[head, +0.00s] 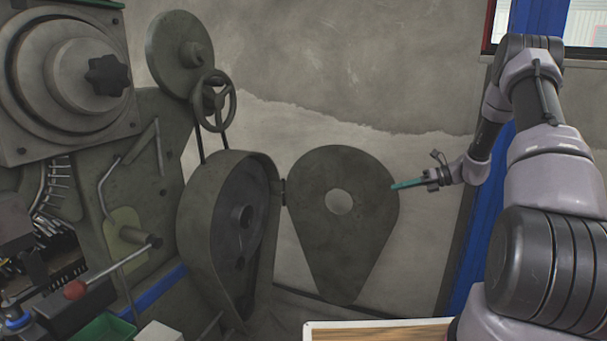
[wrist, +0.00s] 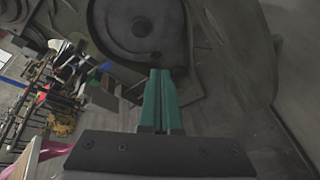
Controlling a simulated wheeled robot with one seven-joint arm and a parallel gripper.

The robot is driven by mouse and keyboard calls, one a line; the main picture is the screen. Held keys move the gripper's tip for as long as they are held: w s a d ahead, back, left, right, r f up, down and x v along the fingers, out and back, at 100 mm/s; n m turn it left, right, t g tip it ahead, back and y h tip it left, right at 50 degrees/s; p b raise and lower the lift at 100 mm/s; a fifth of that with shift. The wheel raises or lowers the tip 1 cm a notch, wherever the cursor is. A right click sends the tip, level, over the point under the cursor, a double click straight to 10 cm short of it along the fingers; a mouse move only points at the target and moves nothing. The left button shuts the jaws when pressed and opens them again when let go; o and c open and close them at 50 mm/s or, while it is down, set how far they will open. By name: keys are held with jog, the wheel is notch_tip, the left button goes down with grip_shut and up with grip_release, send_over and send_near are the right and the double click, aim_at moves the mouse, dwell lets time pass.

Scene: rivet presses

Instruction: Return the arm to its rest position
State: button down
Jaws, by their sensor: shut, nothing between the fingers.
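My gripper (head: 408,184) is at the right edge of the open press cover (head: 345,255) in the head view. Its green fingers point left, and whether they touch the cover cannot be told. In the wrist view my gripper (wrist: 160,80) shows its two green fingers side by side, shut with nothing between them. My arm reaches in from the right side of the head view. The cover is a grey teardrop plate with a round hole, swung open on a hinge. The open housing (head: 230,230) stands left of it and also shows in the wrist view (wrist: 140,28).
A blue post (head: 480,245) stands behind my arm. A wooden-topped table (head: 380,333) is at the bottom. Bare wall lies above the cover.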

jog(key=s+a+r+n+g+h, duration=0.1)
jog(key=s+a+r+n+h, duration=0.25)
jog(key=s+r+n, duration=0.5)
jog(key=s+a+r+n+g+h, duration=0.15)
jog(key=s+a+r+n, duration=0.35)
jog(key=r, duration=0.7)
jog(key=s+r+n+t+h, duration=0.2)
jog(key=s+n, duration=0.4)
jog(key=s, duration=0.5)
jog(key=s+r+n+t+h, duration=0.3)
jog(key=s+r+n, duration=0.3)
jog(key=s, duration=0.6)
jog(key=shift+d+r+t+h, duration=0.4)
jog(key=shift+r+h, duration=0.1)
jog(key=shift+r, duration=0.2)
